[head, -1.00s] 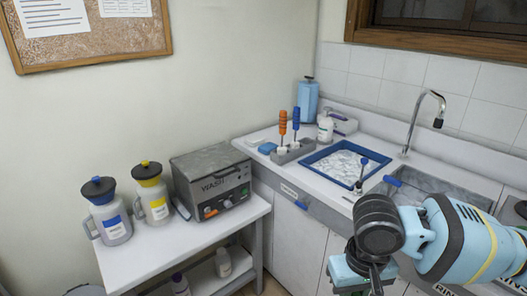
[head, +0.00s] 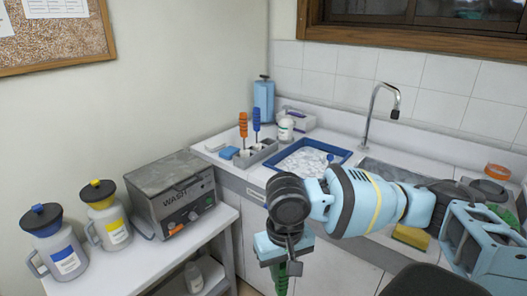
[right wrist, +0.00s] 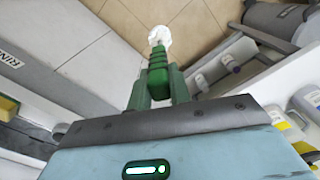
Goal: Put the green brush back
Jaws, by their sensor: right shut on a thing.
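The green brush has a ribbed green handle (right wrist: 156,72) and a white bristle head (right wrist: 160,36) in the right wrist view. My right gripper (right wrist: 158,88) is shut on the handle, and the white head points away from it. In the head view, a green part of the brush (head: 281,279) shows below my right wrist, in front of the counter. A grey holder (head: 252,158) on the counter carries an orange-handled brush (head: 243,128) and a blue-handled brush (head: 256,122), both upright. My left gripper is not in view.
A blue-rimmed tray (head: 340,155) sits right of the holder, with the sink and tap (head: 375,98) beyond. A white bottle (head: 286,130) stands behind the holder. The wash unit (head: 172,190) and two jugs (head: 107,215) are on the left table.

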